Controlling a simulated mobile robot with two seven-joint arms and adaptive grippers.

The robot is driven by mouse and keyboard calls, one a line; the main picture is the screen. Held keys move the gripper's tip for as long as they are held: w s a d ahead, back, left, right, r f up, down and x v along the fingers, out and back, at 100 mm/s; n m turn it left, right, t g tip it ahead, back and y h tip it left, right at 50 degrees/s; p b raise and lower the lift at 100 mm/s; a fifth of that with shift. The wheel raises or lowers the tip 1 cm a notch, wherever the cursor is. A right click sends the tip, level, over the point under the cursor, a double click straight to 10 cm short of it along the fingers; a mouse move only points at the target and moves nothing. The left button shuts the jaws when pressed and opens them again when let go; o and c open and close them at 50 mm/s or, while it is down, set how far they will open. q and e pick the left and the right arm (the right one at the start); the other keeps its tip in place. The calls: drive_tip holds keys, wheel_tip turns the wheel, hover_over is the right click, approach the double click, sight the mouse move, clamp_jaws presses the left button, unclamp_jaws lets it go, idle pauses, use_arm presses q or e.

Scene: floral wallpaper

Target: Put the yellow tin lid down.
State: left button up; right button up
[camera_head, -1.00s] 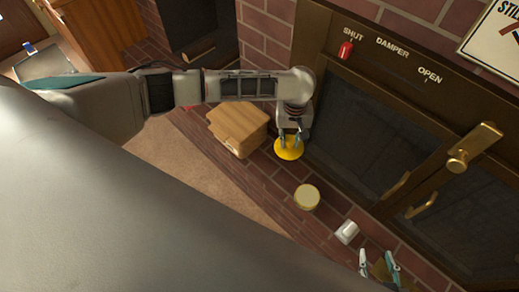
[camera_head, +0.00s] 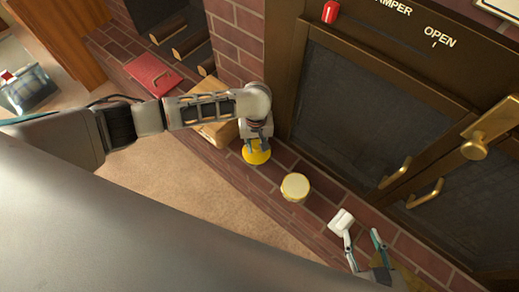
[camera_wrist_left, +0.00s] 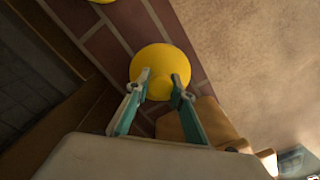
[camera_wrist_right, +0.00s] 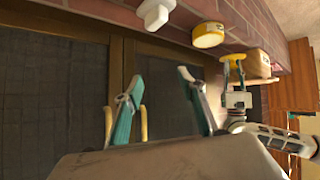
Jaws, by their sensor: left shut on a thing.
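The yellow tin lid (camera_head: 256,152) is a flat round disc. My left gripper (camera_head: 257,143) is shut on it over the brick hearth, between a wooden box and a round yellow tin (camera_head: 295,187) with a pale top. In the left wrist view the lid (camera_wrist_left: 160,62) is pinched at its near side by both fingertips (camera_wrist_left: 160,80). I cannot tell whether the lid touches the bricks. My right gripper (camera_head: 362,236) is open and empty near a white object (camera_head: 342,219). The lid also shows in the right wrist view (camera_wrist_right: 233,57).
The wooden box (camera_head: 215,130) is partly hidden behind my left arm. A red book (camera_head: 153,75) lies farther left on the bricks. Dark fireplace doors (camera_head: 350,95) with brass handles stand behind the hearth. Bare brick shows around the tin; carpet (camera_head: 215,205) lies in front.

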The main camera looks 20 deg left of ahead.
sight(257, 152)
use_arm(q)
drive_tip(key=shift+f, duration=0.65)
drive_tip(key=f+b, duration=0.2)
drive_tip(key=f, duration=0.1)
drive_tip(key=shift+s+f, duration=0.15)
drive_tip(key=shift+s, duration=0.05)
drive_tip(key=shift+w+f+b, duration=0.2)
drive_tip(key=shift+f+b, duration=0.1)
drive_tip(key=shift+f, duration=0.25)
drive_tip(key=shift+w+r, duration=0.1)
drive_tip(key=shift+r, duration=0.2)
drive_tip(key=shift+f, duration=0.2)
drive_tip(key=o, duration=1)
use_arm(e)
drive_tip(key=shift+w+a+r+y, duration=0.15)
drive_tip(key=shift+w+a+r, duration=0.05)
drive_tip(key=shift+a, duration=0.35)
drive_tip(key=shift+w+a+r+y, duration=0.15)
drive_tip(key=shift+a+r, duration=0.05)
drive_tip(key=shift+a, duration=0.35)
use_arm(q)
drive_tip(key=shift+r, duration=0.15)
use_arm(e)
drive_tip(key=shift+f, duration=0.1)
